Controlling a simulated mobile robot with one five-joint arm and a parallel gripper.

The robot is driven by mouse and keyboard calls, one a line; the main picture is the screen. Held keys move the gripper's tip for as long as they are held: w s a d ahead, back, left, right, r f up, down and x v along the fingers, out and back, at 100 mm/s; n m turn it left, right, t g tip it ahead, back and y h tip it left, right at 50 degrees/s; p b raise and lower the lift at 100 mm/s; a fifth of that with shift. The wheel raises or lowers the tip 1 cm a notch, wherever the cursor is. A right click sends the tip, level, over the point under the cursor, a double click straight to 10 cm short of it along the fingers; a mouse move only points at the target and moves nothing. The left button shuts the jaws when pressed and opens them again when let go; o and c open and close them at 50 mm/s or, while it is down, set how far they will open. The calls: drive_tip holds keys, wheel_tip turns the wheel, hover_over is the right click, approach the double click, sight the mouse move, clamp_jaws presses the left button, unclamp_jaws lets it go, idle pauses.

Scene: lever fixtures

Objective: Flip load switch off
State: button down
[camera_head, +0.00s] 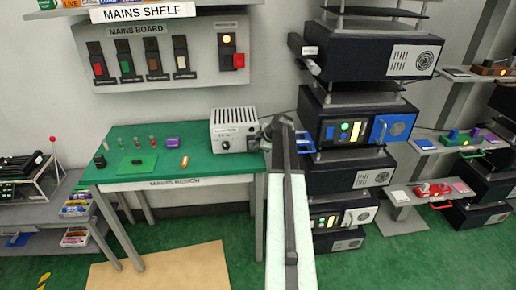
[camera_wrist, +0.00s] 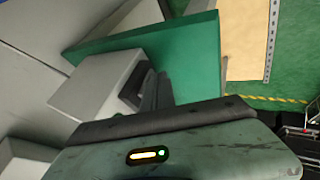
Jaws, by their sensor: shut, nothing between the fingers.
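The mains board (camera_head: 152,57) hangs on the wall at the upper left in the head view. It carries a row of switches with red, green, brown and white levers. A separate switch (camera_head: 228,47) at its right end has a yellow lamp and a red block. I cannot read which one is the load switch. My gripper (camera_head: 268,130) is beside the right end of a grey box on the green bench, below and right of the board. In the wrist view my gripper (camera_wrist: 152,90) is shut and empty; the board is not visible there.
The green mains bench (camera_head: 140,178) holds the grey box (camera_head: 233,129), small coloured parts and a green mat. The mains shelf (camera_head: 142,12) overhangs the board. A dark equipment rack (camera_head: 350,175) stands close to the right of my arm.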

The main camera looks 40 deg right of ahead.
drive_tip(key=shift+w+a+r+p, duration=0.15)
drive_tip(key=shift+r+p, duration=0.7)
drive_tip(key=shift+r, duration=0.05)
drive_tip(key=shift+s+a, duration=0.45)
drive_tip(key=shift+s+a+r, duration=0.15)
drive_tip(key=shift+s+a, duration=0.3)
drive_tip(key=shift+s, duration=0.2)
drive_tip(key=shift+s+a+r, duration=0.1)
drive_tip(key=shift+s+a, duration=0.35)
drive_tip(key=shift+s, duration=0.15)
drive_tip(key=p+v, duration=0.8)
drive_tip(key=v, duration=0.1)
drive_tip(key=shift+d+r, duration=0.2)
drive_tip(key=shift+r, duration=0.25)
